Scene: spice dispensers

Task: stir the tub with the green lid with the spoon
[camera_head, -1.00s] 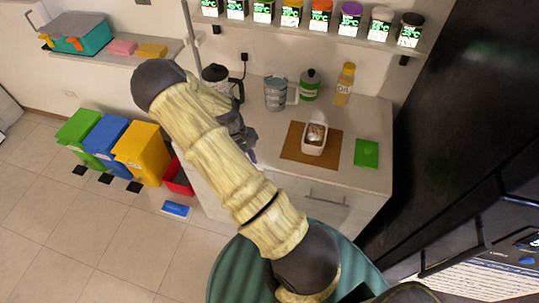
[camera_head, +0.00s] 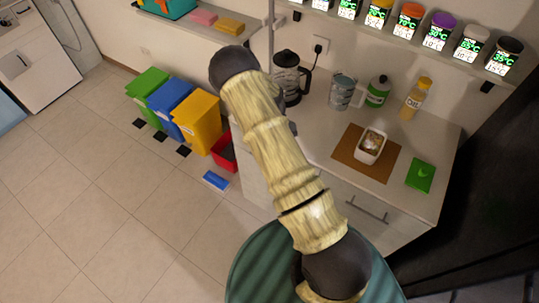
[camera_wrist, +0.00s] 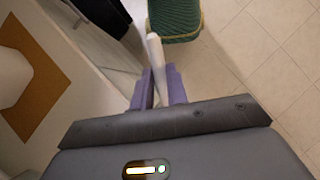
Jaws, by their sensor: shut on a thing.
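An open white tub (camera_head: 371,146) with brownish contents stands upright on a brown mat on the counter. A flat green lid (camera_head: 420,175) lies on the counter to its right. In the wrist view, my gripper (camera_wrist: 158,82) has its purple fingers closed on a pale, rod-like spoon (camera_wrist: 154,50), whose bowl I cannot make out. The brown mat (camera_wrist: 40,95) and part of a white shape, probably the tub (camera_wrist: 12,78), are at the left there, apart from the gripper. In the head view my arm hides the gripper and the spoon.
A coffee press (camera_head: 287,78), a glass mug (camera_head: 341,92), a green-labelled jar (camera_head: 377,91) and an oil bottle (camera_head: 416,98) stand behind the mat. A shelf of spice dispensers (camera_head: 408,22) hangs above. Coloured bins (camera_head: 197,118) stand on the floor left of the counter.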

